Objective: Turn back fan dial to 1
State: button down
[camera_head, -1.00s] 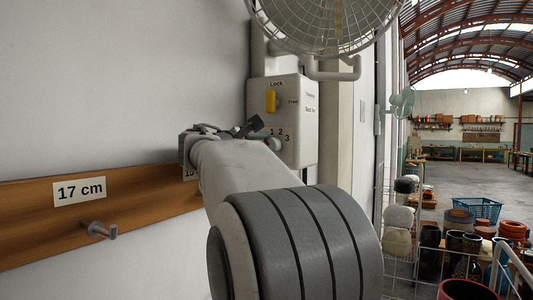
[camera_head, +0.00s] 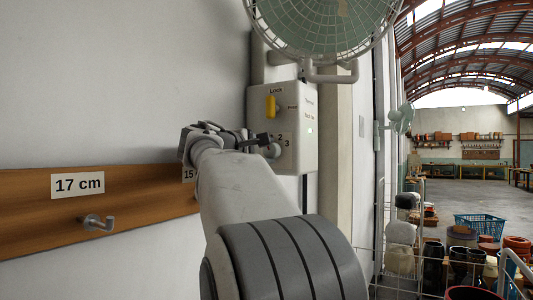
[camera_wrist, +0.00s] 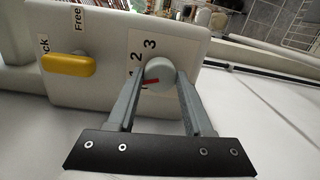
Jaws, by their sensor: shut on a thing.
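The fan control box (camera_head: 310,120) is white and fixed to the wall below the caged fan (camera_head: 320,22). Its round white dial (camera_wrist: 160,69) has a red mark and sits beside the printed numbers. My gripper (camera_wrist: 163,75) is shut on the dial, one finger on each side. The red mark points left and slightly down in the wrist view. The 2 and 3 show there, but the left finger partly covers the 1. In the head view the dial (camera_head: 272,151) shows at my gripper's tip (camera_head: 268,142).
A yellow knob (camera_head: 271,106) between Lock and Free labels sits above the dial; it also shows in the wrist view (camera_wrist: 68,63). A wooden rail (camera_head: 140,185) with a metal hook (camera_head: 97,222) runs along the wall. Pots and a blue basket (camera_head: 479,222) stand at right.

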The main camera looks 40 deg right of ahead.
jog(key=shift+c, duration=1.5)
grip_release()
jog(key=shift+a, duration=0.1)
jog(key=b+v, duration=0.1)
jog(key=v, duration=1.6)
jog(key=shift+s, duration=0.15)
jog(key=shift+a, duration=0.1)
